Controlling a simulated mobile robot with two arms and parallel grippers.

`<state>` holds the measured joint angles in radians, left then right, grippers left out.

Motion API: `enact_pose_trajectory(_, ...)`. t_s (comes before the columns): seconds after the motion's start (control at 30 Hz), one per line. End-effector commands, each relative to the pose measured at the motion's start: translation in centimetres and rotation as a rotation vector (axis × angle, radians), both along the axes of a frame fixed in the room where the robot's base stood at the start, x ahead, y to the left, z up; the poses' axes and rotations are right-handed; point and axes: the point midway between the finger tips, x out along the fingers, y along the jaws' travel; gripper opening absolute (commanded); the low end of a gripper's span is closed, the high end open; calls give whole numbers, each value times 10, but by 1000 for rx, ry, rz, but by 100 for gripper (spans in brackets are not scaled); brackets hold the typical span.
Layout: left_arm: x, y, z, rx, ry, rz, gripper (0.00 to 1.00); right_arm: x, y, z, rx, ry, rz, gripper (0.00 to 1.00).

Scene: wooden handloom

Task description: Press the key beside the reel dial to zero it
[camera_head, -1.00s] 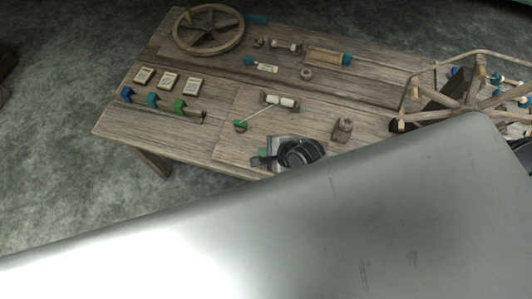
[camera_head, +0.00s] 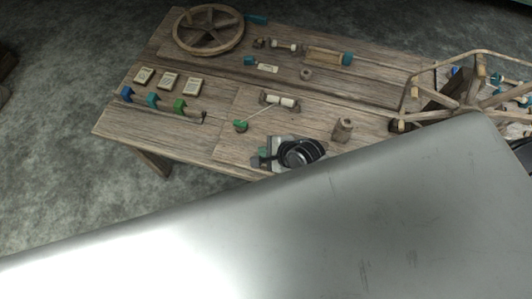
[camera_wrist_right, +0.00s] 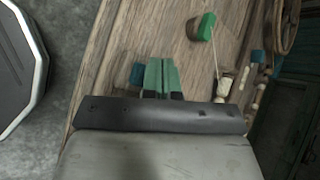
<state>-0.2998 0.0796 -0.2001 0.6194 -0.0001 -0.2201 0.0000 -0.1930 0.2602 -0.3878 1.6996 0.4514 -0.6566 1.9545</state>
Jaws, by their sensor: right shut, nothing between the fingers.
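My right gripper (camera_head: 264,154) is over the near edge of the wooden table, partly hidden under its dark round wrist. In the right wrist view its two green fingers (camera_wrist_right: 161,72) are together, with nothing visible between them. A small blue-teal block (camera_wrist_right: 137,74) shows just left of the fingers; it may be the key, but I cannot tell whether they touch. A grey plate (camera_head: 276,144) shows beside the wrist in the head view. The dial's face cannot be made out; the wrist and fingers cover this spot. My left gripper is not in view.
A green block (camera_head: 240,126) with a thin rod to a pale roller (camera_head: 281,99) lies close by. A wooden post (camera_head: 342,129) stands to the right. A wooden frame (camera_head: 470,90) stands right.

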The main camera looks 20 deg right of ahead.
Motion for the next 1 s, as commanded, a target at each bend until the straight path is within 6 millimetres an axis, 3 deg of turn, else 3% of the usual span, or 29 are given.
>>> enact_pose_trajectory(1.0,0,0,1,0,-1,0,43,0,0,-10,0,0,0,0)
